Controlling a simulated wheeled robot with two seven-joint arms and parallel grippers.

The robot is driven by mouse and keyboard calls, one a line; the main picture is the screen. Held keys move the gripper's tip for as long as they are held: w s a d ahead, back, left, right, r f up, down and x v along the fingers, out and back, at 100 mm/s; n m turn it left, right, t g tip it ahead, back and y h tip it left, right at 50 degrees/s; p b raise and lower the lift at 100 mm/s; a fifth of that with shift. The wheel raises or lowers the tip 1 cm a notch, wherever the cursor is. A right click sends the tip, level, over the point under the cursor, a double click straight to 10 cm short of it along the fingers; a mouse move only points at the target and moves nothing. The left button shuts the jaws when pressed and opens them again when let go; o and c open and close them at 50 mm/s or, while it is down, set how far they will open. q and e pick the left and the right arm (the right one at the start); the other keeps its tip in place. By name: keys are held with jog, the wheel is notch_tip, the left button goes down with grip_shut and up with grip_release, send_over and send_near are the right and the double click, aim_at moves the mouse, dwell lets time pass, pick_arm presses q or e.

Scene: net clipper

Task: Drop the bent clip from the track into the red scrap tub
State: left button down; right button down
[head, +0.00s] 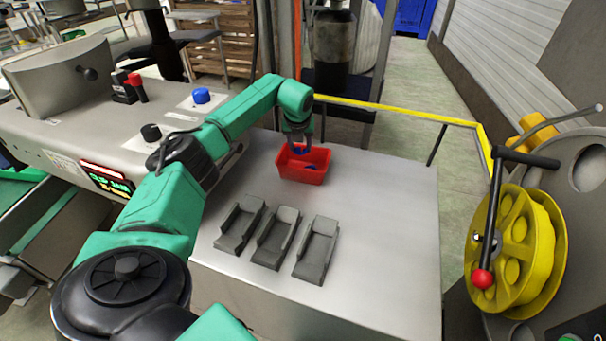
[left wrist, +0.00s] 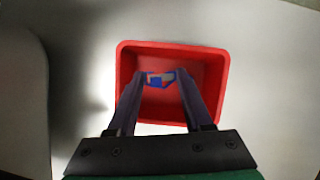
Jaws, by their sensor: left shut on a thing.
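The red scrap tub (head: 290,172) stands on the grey metal table; it also shows in the left wrist view (left wrist: 222,75). My left gripper (head: 299,146) is over the tub, pointing down, and is shut on a small blue clip (head: 298,151). In the left wrist view the clip (left wrist: 160,79) sits between the fingertips (left wrist: 161,76), within the tub's outline. Another small blue piece (head: 311,167) shows inside the tub. The clip's bend is too small to make out. My right gripper is not in view.
Three grey channel-shaped holders (head: 275,238) stand in a row nearer me on the table (head: 385,215) and look empty. A grey machine housing (head: 60,130) with buttons is at left. A yellow wheel (head: 515,250) with a crank is at right. The table's right side is clear.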

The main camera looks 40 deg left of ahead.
pick_arm(q)
jog(key=shift+f, duration=0.2)
jog(key=shift+r, duration=0.1)
jog(key=shift+c, duration=1.1)
grip_release()
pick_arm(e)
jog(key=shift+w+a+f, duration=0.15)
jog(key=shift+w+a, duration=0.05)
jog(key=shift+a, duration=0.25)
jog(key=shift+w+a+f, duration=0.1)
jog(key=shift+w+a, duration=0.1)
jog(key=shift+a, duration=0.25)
pick_arm(q)
jog(key=shift+s+d+r, duration=0.1)
jog(key=shift+r, duration=0.2)
jog(key=v, duration=1.3)
jog(key=shift+s+r, duration=0.25)
jog(key=shift+r, duration=0.1)
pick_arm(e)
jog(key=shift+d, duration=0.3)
